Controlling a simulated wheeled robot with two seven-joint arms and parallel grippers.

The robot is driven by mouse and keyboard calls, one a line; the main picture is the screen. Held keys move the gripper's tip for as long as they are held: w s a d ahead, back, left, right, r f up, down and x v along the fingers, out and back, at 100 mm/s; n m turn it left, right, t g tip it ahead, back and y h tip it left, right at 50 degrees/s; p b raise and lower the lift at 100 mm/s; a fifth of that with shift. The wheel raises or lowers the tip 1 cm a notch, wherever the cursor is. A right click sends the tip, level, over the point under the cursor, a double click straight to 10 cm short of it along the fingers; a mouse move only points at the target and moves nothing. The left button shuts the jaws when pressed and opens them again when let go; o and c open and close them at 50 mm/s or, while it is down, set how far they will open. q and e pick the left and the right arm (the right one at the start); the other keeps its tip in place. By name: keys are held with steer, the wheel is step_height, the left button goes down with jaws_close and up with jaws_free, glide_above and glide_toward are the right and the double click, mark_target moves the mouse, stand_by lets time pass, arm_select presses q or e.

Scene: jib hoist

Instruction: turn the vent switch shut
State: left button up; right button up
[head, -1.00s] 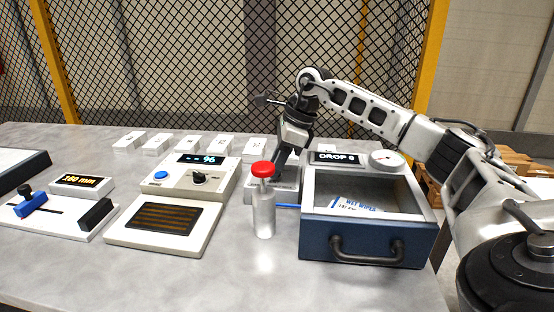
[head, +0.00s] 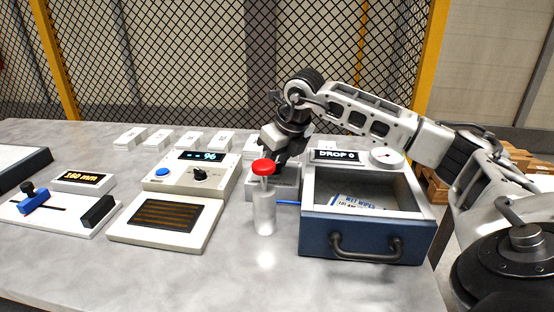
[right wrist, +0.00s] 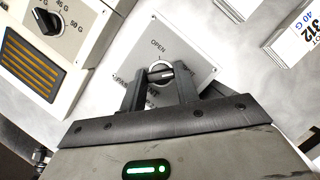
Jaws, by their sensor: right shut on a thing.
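The vent switch is a small round knob (right wrist: 161,72) with a dark bar, on a pale square plate (right wrist: 190,55) in the right wrist view. The word OPEN is printed above the knob; other lettering is partly covered by my fingers. The dark bar lies roughly level in that view. My right gripper (right wrist: 161,88) is shut on the knob, one dark finger on each side. In the head view the plate (head: 284,181) is partly hidden behind a red-capped bottle and my right gripper (head: 281,163) reaches down over it. My left gripper is not in view.
The red-capped bottle (head: 264,205) stands just in front of the plate. A blue open-topped drawer box (head: 370,246) is to its right, with a DROP 0 display. A device reading 96 (head: 160,232) is to the left. Bare table lies in front.

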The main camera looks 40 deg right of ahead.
steer(key=shift+m+h, duration=0.3)
steer(key=shift+m, duration=0.3)
steer(key=o, duration=1)
steer(key=v, duration=1.6)
